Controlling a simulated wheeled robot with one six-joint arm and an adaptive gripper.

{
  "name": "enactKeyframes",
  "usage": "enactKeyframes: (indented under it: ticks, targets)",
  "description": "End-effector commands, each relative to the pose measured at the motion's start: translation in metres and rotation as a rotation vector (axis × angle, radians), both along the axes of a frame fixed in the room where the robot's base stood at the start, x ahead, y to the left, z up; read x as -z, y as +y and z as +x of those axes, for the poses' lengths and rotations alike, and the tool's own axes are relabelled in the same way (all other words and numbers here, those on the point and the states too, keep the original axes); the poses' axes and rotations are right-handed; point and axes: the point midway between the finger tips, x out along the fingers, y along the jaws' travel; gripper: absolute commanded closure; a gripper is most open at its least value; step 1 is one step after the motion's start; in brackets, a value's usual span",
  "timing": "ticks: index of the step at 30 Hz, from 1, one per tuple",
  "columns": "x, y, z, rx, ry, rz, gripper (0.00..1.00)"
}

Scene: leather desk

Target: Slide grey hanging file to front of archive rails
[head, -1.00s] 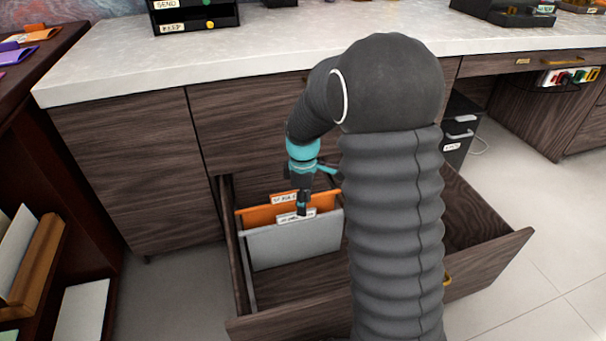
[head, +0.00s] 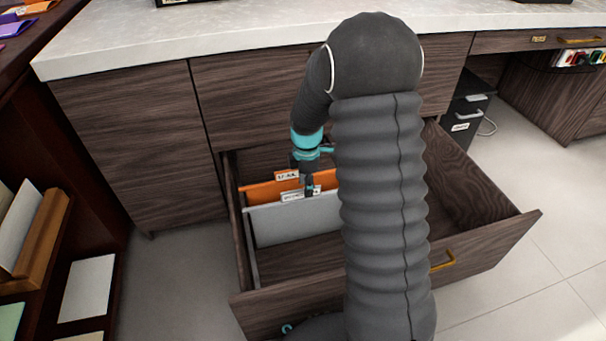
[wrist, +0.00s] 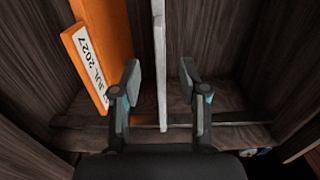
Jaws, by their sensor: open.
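The grey hanging file (head: 296,222) hangs in the open drawer, just in front of the orange hanging file (head: 262,192). It has a white label tab (head: 292,197) on its top edge. My gripper (head: 308,191) is down at the grey file's top edge, near the tab. In the wrist view the grey file (wrist: 160,65) shows as a thin upright edge between the two open fingers of my gripper (wrist: 160,80), with gaps on both sides. The orange file (wrist: 103,35) with its label is left of the left finger. The right part of the grey file is hidden behind my arm in the head view.
The open drawer (head: 490,237) has a front panel with a brass handle (head: 443,260). Its floor ahead of the grey file is free. A pale counter (head: 240,38) lies above. A dark bookcase stands at the left, a black cabinet (head: 465,118) at the right.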

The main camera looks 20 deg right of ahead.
Motion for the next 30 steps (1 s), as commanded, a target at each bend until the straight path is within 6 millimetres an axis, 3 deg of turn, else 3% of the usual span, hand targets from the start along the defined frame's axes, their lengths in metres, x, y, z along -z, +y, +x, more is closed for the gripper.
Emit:
enactKeyframes:
  ticks: [6, 12, 25, 30]
  targets:
    - [0.037, 0.001, 0.000, 0.000, 0.002, 0.000, 0.56]
    - [0.058, 0.001, 0.000, -0.001, 0.000, 0.000, 0.56]
    - [0.064, 0.001, 0.000, -0.001, -0.001, 0.000, 0.56]
    - [0.064, 0.001, 0.000, -0.001, -0.001, 0.000, 0.99]
